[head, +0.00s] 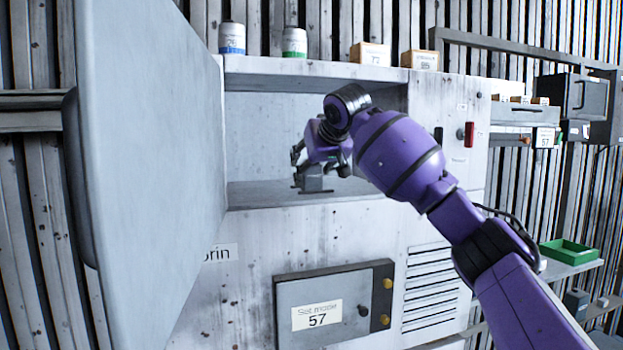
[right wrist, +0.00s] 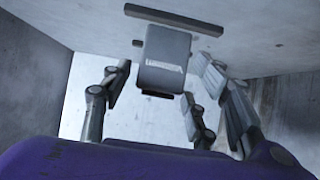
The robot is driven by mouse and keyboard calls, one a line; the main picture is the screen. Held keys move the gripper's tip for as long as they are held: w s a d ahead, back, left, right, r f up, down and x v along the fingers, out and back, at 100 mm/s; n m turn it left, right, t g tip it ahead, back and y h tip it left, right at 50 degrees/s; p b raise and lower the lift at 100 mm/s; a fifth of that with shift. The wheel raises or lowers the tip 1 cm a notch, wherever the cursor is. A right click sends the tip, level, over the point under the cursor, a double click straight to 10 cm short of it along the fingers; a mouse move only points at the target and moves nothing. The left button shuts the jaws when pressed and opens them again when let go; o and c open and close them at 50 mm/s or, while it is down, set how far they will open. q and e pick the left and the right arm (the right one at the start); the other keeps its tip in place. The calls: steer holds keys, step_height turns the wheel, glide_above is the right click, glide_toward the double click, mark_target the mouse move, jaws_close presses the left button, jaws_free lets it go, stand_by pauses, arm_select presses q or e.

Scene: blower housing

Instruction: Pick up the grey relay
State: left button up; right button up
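The grey relay (head: 313,181) is a small block on the floor of the open compartment in the blower housing. In the right wrist view the relay (right wrist: 165,62) shows a pale label strip, with a dark bar at its far end. My right gripper (head: 321,163) is inside the compartment, right at the relay and partly in front of it. In the right wrist view its fingers (right wrist: 160,82) are spread, one side left of the relay and the other right of it. A gap shows on the left; I cannot tell whether the right fingers touch. My left gripper is not in view.
A large grey door (head: 150,150) stands open left of the compartment. Cans (head: 232,38) and small boxes (head: 370,54) stand on the housing's top. A red switch (head: 468,134) is right of the opening. A green tray (head: 568,251) sits on a shelf at right.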

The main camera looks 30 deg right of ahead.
steer(key=c, duration=0.8)
steer(key=shift+c, duration=0.9)
steer(key=shift+r, duration=0.1)
